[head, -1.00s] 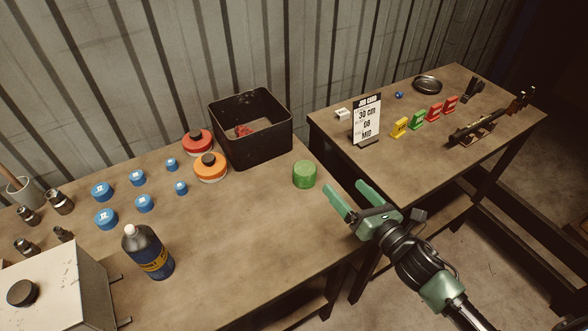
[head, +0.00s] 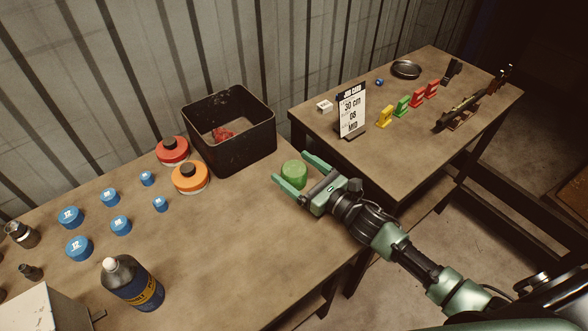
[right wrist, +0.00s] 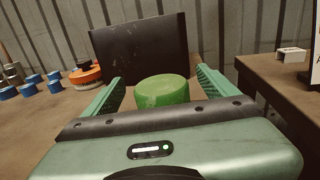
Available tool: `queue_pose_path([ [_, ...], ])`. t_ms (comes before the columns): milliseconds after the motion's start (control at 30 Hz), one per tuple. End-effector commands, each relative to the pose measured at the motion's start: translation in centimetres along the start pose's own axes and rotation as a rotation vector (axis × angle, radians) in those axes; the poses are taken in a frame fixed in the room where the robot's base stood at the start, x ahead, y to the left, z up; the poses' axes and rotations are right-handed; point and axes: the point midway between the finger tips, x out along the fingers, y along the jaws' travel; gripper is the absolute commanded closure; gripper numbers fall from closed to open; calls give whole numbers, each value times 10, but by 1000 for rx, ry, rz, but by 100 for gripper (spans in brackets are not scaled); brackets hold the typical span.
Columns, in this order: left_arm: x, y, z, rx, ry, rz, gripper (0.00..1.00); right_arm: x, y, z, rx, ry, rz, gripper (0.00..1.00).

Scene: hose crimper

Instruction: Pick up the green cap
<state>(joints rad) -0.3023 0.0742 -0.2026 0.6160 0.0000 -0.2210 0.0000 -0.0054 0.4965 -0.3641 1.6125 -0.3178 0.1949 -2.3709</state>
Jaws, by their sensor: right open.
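The green cap (head: 294,174) stands on the near workbench, close to its right edge and in front of the black bin. My right gripper (head: 303,172) is open, with its two green fingers on either side of the cap. In the right wrist view the cap (right wrist: 162,91) sits between the spread fingers (right wrist: 160,88), with a gap visible on each side. Its lower part is hidden by the gripper body. My left gripper is not in view.
A black bin (head: 250,150) with something red inside stands just behind the cap. Orange (head: 190,180) and red (head: 172,151) containers and several blue caps lie left. A bottle (head: 133,284) stands in front. A second table (head: 400,150) holds a job card (head: 352,112).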

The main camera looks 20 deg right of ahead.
Motion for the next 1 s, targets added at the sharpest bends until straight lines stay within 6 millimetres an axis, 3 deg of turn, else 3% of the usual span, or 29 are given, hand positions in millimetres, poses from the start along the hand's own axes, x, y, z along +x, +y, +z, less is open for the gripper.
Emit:
queue_pose_path([
  [100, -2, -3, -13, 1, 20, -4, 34, 6, 0, 0, 2, 0, 0, 12],
  [300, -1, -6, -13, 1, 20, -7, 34, 6, 0, -1, 2, 1, 0, 15],
  [500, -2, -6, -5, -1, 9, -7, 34, 6, 0, -1, 2, 1, 0, 71],
  [533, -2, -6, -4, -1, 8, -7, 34, 6, 0, -1, 2, 1, 0, 74],
  [833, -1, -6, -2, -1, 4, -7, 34, 6, 0, 2, 0, 1, 0, 74],
  [1000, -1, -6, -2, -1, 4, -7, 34, 6, 0, 17, -2, 0, 1, 74],
])
